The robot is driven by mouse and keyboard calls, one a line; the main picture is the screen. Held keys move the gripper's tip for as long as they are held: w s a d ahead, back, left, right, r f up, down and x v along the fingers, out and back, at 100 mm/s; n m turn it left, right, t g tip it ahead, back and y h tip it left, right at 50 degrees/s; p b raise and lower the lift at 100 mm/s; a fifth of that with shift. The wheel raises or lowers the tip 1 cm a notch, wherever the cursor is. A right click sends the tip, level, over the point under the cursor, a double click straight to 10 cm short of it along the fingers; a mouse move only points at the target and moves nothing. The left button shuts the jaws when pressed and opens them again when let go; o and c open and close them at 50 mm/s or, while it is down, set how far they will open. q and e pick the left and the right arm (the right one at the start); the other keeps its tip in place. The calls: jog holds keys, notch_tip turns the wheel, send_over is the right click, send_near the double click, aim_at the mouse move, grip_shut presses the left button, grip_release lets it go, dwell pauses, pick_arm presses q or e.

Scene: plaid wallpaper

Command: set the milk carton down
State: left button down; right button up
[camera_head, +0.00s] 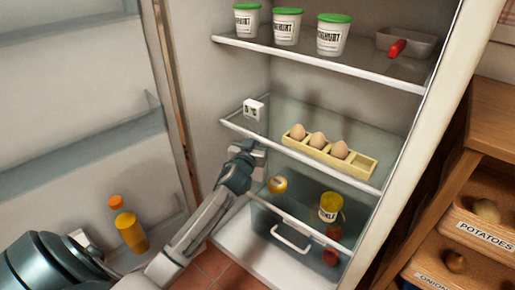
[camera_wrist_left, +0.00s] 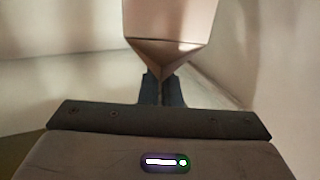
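The milk carton (camera_wrist_left: 170,22) shows in the left wrist view as a pale box with a pointed end, straight ahead of my left gripper (camera_wrist_left: 162,88). The two dark fingers are close together at that pointed end and appear closed on it. In the head view my left gripper (camera_head: 241,158) is at the left front of the open fridge, by the middle shelf's front edge. A small white patch of the carton (camera_head: 260,157) seems to show beside it; most of it is hidden there. What lies under the carton cannot be told. My right gripper is not in view.
Tubs (camera_head: 333,36) stand on the top shelf. A drawer (camera_head: 291,238) lies below.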

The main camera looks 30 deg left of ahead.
pick_arm(q)
jog(key=shift+x, duration=0.8)
jog(key=shift+d+f+b, duration=0.15)
jog(key=shift+f+b, duration=0.7)
jog(key=shift+f, duration=0.95)
jog(key=c, duration=1.6)
grip_release()
jog(key=shift+c, duration=0.2)
